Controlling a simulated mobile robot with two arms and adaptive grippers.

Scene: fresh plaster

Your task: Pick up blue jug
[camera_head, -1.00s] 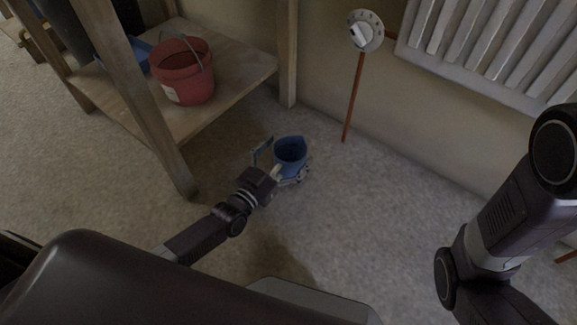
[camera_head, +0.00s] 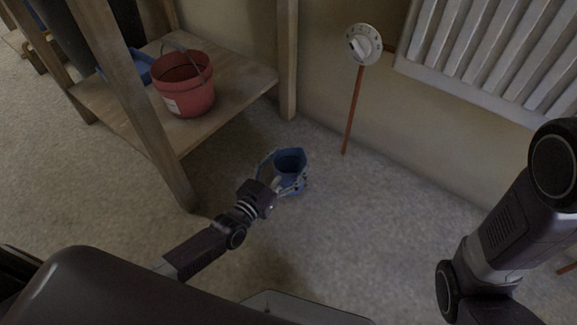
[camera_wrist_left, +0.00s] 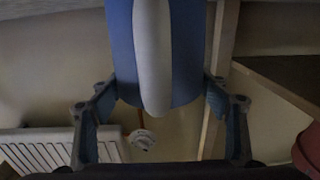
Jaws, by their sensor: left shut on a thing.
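The blue jug (camera_head: 290,160) is near the centre of the head view, over the floor by the wooden shelf unit. My left gripper (camera_head: 281,181) is shut on it, with one finger on each side of its body. In the left wrist view, the jug (camera_wrist_left: 182,50) fills the upper middle between the two fingers of my left gripper (camera_wrist_left: 157,90), and a pale grey strip runs down its near side. I cannot tell whether the jug's base touches the floor. My right arm shows at the right of the head view, but its gripper is out of view.
A red bucket (camera_head: 188,98) stands on the wooden shelf (camera_head: 235,88) at upper left. A shelf post (camera_head: 150,125) is left of my gripper. A white radiator (camera_head: 485,50) and its valve (camera_head: 362,44) with a copper pipe (camera_head: 353,110) are on the wall behind. Floor right of the jug is clear.

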